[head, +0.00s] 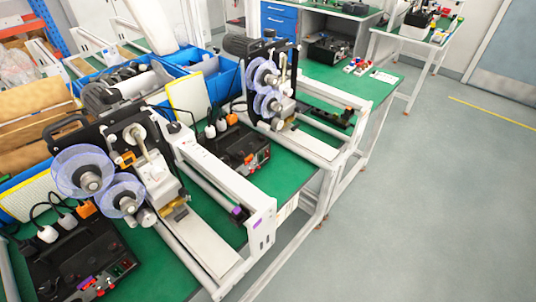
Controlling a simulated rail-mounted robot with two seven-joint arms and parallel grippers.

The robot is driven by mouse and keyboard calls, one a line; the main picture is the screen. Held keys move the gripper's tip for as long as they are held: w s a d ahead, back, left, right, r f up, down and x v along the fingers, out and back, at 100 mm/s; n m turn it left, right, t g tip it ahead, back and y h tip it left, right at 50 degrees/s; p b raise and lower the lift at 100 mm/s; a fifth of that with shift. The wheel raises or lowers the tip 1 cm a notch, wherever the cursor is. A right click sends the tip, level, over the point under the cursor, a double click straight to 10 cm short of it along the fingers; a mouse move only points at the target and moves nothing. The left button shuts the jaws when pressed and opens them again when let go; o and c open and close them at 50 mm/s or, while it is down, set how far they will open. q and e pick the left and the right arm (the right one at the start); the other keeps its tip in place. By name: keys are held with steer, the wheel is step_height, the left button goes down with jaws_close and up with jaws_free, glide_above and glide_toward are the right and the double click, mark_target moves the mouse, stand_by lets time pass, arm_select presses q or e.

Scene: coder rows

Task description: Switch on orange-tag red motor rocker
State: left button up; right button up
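A black control box (232,148) sits on the green bench between the two coder machines. Its front edge carries an orange-red tag (249,157) and small red parts beside it. The red motor rocker is too small to make out clearly, and I cannot tell its position. A second black control box (75,262) at the lower left has a purple tag (86,284) with red and green parts. Neither of my grippers shows in the head view.
The near coder machine (125,170) with blue reels and the far coder machine (268,90) flank the middle box. White rails (215,185) run beside it. Blue bins (215,78) stand behind. The grey floor (430,200) at the right is clear.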

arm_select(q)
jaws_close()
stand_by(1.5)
